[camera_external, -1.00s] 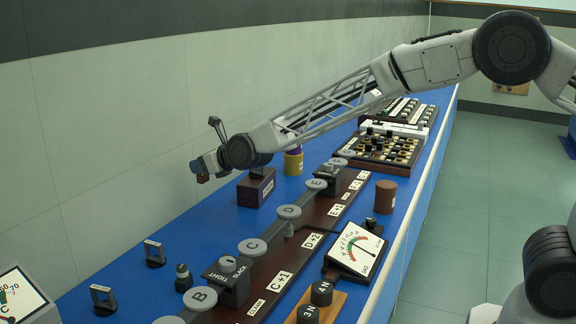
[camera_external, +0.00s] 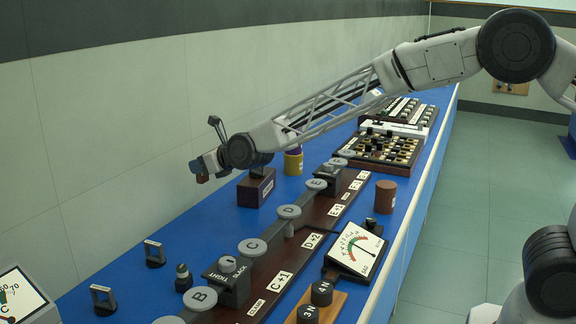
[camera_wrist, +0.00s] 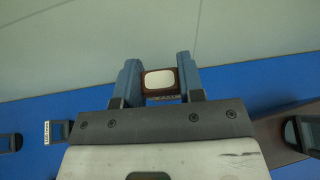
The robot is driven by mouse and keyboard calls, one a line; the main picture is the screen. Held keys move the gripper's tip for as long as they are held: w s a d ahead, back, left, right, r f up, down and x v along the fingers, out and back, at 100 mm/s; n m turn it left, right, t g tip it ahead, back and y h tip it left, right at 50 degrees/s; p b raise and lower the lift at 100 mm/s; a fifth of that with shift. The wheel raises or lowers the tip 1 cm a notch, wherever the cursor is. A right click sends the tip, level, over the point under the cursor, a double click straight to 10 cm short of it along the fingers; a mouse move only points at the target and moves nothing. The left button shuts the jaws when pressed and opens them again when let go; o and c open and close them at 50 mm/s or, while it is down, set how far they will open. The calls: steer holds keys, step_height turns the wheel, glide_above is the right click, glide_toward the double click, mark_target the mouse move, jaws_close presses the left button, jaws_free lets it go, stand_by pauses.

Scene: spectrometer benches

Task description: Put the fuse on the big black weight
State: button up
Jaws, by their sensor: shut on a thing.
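My gripper (camera_external: 203,165) is shut on a small brown block with a pale face, which seems to be the fuse (camera_external: 202,178). In the wrist view the fuse (camera_wrist: 159,80) sits between the two blue fingers of my gripper (camera_wrist: 157,78). It is held in the air above the blue bench, left of a dark box. I cannot tell for sure which thing is the big black weight. A black knobbed piece (camera_external: 184,279) stands on the bench below. Dark cylinders marked 4N (camera_external: 321,293) and 3N (camera_external: 308,314) stand on a wooden board at the front.
A dark brown box (camera_external: 256,188) stands beside my gripper. A long dark rail with lettered grey discs (camera_external: 289,212) runs along the bench. Small black frames (camera_external: 154,254) (camera_external: 103,298) stand at left. A dial meter (camera_external: 356,248) and brown cylinder (camera_external: 385,194) are at right.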

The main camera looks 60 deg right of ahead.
steer(key=s+a+r+n+y, duration=0.1)
steer(key=s+a+r+y, duration=0.15)
steer(key=s+a, duration=0.9)
steer(key=s+a+r+n+y, duration=0.1)
steer(key=s+a+r, duration=0.3)
steer(key=s+a, duration=0.7)
steer(key=s+d+f+n+y, duration=0.1)
steer(key=s+f, duration=0.2)
steer(key=s, duration=1.4)
steer(key=s+d+f+n+g+y, duration=0.1)
steer(key=s+f, duration=0.3)
steer(key=s, duration=1.4)
steer(key=shift+s+d+n, duration=0.15)
steer(key=shift+d+n, duration=0.05)
steer(key=shift+n, duration=0.3)
steer(key=w+a, duration=0.2)
steer(key=w, duration=0.2)
steer(key=w+a+f, duration=0.1)
steer(key=w+a, duration=0.2)
steer(key=w, duration=0.2)
steer(key=w+a, duration=0.3)
steer(key=w, duration=0.2)
steer(key=shift+f, duration=0.25)
steer(key=shift+f, duration=0.1)
